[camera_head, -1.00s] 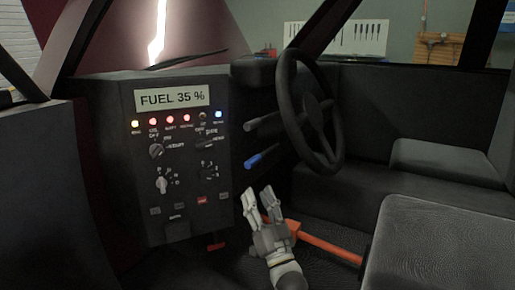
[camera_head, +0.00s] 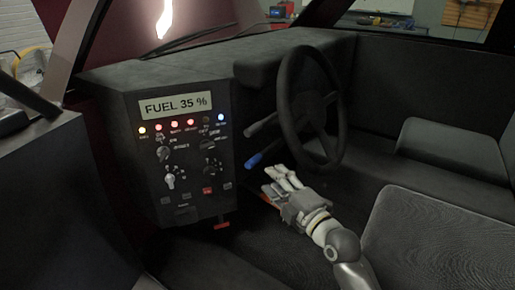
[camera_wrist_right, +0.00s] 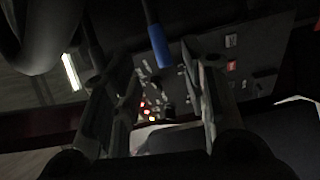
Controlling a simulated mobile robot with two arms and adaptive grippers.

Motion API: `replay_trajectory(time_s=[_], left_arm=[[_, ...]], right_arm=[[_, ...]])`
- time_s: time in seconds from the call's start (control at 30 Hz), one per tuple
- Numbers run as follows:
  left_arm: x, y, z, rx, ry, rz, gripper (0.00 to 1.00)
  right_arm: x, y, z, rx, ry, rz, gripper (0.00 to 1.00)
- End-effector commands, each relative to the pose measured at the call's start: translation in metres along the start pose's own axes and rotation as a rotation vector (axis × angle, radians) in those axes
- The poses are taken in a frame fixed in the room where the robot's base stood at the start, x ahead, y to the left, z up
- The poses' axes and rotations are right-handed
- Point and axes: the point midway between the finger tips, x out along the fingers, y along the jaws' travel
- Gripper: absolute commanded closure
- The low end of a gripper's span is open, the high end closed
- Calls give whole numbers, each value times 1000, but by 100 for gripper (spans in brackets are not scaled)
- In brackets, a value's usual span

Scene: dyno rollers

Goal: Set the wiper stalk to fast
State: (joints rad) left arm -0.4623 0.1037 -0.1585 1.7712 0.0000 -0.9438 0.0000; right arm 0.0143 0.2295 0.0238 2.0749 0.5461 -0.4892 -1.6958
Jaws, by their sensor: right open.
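Two stalks stick out to the left of the steering wheel (camera_head: 308,105). The lower stalk has a blue tip (camera_head: 253,161); the upper stalk (camera_head: 262,125) is plain grey. No readable label shows which is the wiper stalk. My right gripper (camera_head: 272,181) is open and empty, just below and right of the blue tip, apparently apart from it. In the right wrist view the blue tip (camera_wrist_right: 162,52) shows between the two open fingers, toward the upper part of the picture. My left gripper is not in view.
The dash panel (camera_head: 190,150) with a fuel display (camera_head: 175,105), lit lamps and knobs stands left of the stalks. A seat (camera_head: 430,230) is at the right. An orange bar (camera_head: 265,199) shows partly behind my right gripper. The floor is dark.

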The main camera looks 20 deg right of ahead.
Motion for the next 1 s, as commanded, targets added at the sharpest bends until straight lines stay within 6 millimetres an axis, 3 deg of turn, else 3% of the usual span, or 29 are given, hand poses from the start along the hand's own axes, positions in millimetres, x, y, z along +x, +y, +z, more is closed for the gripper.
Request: replay_trajectory(time_s=[0.13, 0.33, 0.8, 1.0], left_arm=[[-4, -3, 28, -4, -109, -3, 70], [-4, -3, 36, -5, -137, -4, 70], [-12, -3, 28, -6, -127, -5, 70], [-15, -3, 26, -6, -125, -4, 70]], right_arm=[[-6, 6, -9, -97, 27, -32, 59], [2, 4, -10, -121, 34, -39, 59], [79, 1, -14, -117, 35, -37, 59], [97, 0, -13, -120, 33, -37, 59]])
